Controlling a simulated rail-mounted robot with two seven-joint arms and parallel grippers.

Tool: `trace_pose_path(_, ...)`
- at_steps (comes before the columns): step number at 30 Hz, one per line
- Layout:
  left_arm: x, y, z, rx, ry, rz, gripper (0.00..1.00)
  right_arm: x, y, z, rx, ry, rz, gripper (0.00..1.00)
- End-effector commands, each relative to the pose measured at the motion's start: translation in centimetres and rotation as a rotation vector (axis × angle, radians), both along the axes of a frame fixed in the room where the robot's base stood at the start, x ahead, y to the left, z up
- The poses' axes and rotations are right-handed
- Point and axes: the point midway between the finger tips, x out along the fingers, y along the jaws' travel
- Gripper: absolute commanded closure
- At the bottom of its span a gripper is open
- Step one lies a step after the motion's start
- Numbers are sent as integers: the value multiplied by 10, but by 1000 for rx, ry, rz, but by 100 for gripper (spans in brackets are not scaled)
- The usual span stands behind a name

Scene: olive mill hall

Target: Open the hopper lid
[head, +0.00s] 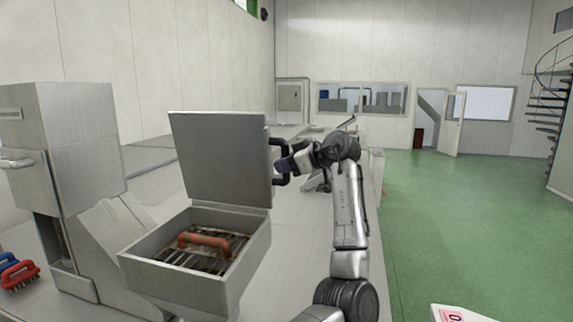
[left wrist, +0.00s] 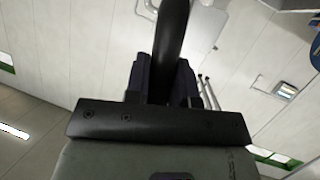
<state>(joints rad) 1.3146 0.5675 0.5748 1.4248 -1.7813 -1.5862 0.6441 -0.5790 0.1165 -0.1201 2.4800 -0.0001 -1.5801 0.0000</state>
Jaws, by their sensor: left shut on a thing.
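The hopper lid (head: 221,160) is a grey metal plate standing upright at the back of the open hopper (head: 190,286). Its dark handle (head: 272,147) sticks out at the lid's right edge. My left gripper (head: 284,165) is shut on this handle, right of the lid. In the left wrist view, the dark handle bar (left wrist: 172,42) runs between the two fingers of the gripper (left wrist: 162,80). Inside the hopper are dark grate bars and an orange-red handle-shaped thing (head: 204,242). My right gripper is not in view.
A grey machine housing (head: 75,145) stands left of the hopper. Blue and red brushes (head: 18,275) lie at the far left on the pale surface. A white box with red marking (head: 455,313) shows at the bottom right. Green floor (head: 460,220) lies open on the right.

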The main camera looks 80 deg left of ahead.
Motion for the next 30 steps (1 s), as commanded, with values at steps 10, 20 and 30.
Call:
trace_pose_path(10, 1, 0, -1, -1, 0, -2, 52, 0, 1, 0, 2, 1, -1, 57)
trace_pose_path(20, 10, -7, 2, -1, -3, -3, 52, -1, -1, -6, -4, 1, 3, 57)
trace_pose_path(30, 57, -45, 23, 0, -1, -4, 52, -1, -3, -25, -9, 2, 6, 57)
